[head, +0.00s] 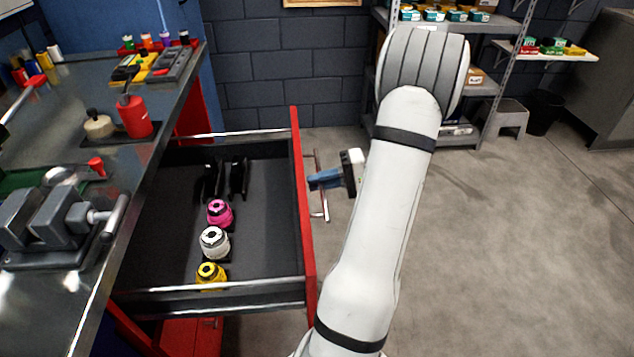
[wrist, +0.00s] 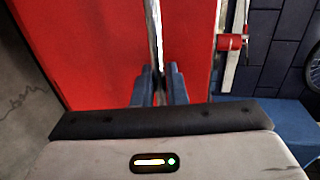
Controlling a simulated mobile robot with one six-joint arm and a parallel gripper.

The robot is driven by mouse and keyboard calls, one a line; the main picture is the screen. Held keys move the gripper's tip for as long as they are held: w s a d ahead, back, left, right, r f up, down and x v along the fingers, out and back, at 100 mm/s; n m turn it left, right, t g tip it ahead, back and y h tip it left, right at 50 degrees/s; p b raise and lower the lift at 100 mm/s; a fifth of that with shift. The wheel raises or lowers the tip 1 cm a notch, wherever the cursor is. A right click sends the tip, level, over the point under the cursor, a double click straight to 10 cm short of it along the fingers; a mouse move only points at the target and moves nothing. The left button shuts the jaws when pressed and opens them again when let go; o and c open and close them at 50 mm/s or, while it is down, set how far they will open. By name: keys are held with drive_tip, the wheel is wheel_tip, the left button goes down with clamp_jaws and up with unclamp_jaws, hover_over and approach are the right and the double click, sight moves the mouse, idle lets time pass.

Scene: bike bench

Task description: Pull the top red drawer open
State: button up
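The top red drawer (head: 301,210) stands pulled far out from the bench in the head view, its dark inside exposed. Its red front fills much of the wrist view (wrist: 100,50). The silver bar handle (head: 325,207) runs along the outer face of the front. My gripper (head: 318,180) is at about the middle of that bar, outside the drawer. In the wrist view the handle (wrist: 153,25) passes between the blue fingers (wrist: 159,88), which look closed on it. The exact contact is partly hidden between the fingers.
Pink (head: 219,213), white (head: 214,242) and yellow (head: 211,274) round items sit inside the drawer. The metal benchtop (head: 60,310) on the left carries a vise (head: 55,220) and a red bottle (head: 134,117). Shelves (head: 480,85) stand at the back. The floor right of my arm is clear.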

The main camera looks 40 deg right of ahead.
drive_tip(key=shift+o, duration=1.3)
drive_tip(key=shift+w, duration=0.1)
drive_tip(key=v, duration=0.7)
drive_tip(key=shift+s+d, duration=0.25)
drive_tip(key=shift+d, duration=0.05)
